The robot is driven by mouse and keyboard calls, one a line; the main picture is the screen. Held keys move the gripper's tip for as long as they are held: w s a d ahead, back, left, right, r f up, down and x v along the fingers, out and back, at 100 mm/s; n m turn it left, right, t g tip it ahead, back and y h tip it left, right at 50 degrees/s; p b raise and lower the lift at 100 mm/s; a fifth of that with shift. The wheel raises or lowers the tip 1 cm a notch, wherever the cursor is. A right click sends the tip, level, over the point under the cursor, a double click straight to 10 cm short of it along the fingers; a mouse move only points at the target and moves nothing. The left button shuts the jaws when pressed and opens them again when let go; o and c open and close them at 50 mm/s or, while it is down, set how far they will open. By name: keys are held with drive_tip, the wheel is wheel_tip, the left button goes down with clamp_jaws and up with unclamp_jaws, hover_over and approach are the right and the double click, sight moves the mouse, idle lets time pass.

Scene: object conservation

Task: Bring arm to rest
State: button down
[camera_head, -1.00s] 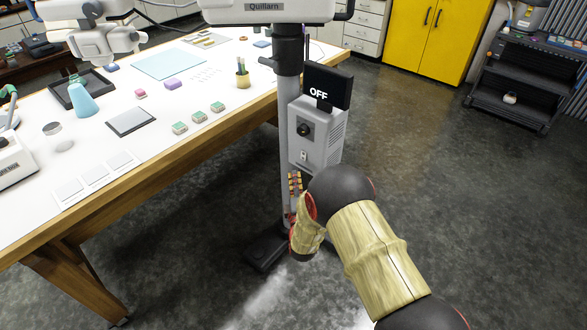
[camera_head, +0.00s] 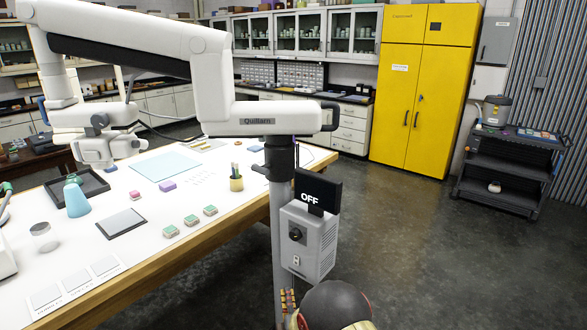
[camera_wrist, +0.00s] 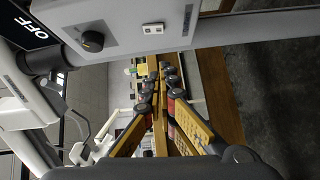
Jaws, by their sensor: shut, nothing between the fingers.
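My gripper (camera_wrist: 157,78) shows in the wrist view with its yellow and black fingers closed together and nothing between them. In the head view only a small part of my gripper (camera_head: 288,299) shows at the bottom edge, just below the grey control box (camera_head: 312,243). My dark rounded arm joint is beside it, and the rest of my arm is out of frame. The control box has a black knob and a black OFF display (camera_head: 317,192) on top. In the wrist view the control box (camera_wrist: 120,38) is close above the fingers; I see no contact.
The box is on the pole (camera_head: 282,215) of a large white jointed stand marked Quillarn. A white-topped wooden table (camera_head: 110,262) with small items is to the left. The floor to the right is clear, up to a yellow cabinet (camera_head: 418,125) and a dark cart (camera_head: 505,180).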

drive_tip(key=s+f+m+g, duration=0.2)
drive_tip(key=s+f+g, duration=0.15)
drive_tip(key=f, duration=0.55)
drive_tip(key=s+d+f+m+g, duration=0.1)
drive_tip(key=s+f+m+g, duration=0.2)
drive_tip(key=s+m+g, duration=0.55)
drive_tip(key=s+d+r+m, duration=0.2)
drive_tip(key=s+d+r, duration=0.4)
drive_tip(key=s+r, duration=0.4)
drive_tip(key=s+d+r+m+h, duration=0.1)
drive_tip(key=s+d+r+m, duration=0.2)
drive_tip(key=s+d+r, duration=0.4)
drive_tip(key=s+d+r+m+h, duration=0.1)
drive_tip(key=s+d+r+m, duration=0.2)
drive_tip(key=s+d+r, duration=0.4)
drive_tip(key=w+v, duration=0.1)
drive_tip(key=v, duration=1.5)
drive_tip(key=shift+w+r, duration=0.2)
drive_tip(key=shift+r, duration=0.45)
drive_tip(key=c, duration=2.6)
unclamp_jaws()
drive_tip(key=shift+a, duration=0.1)
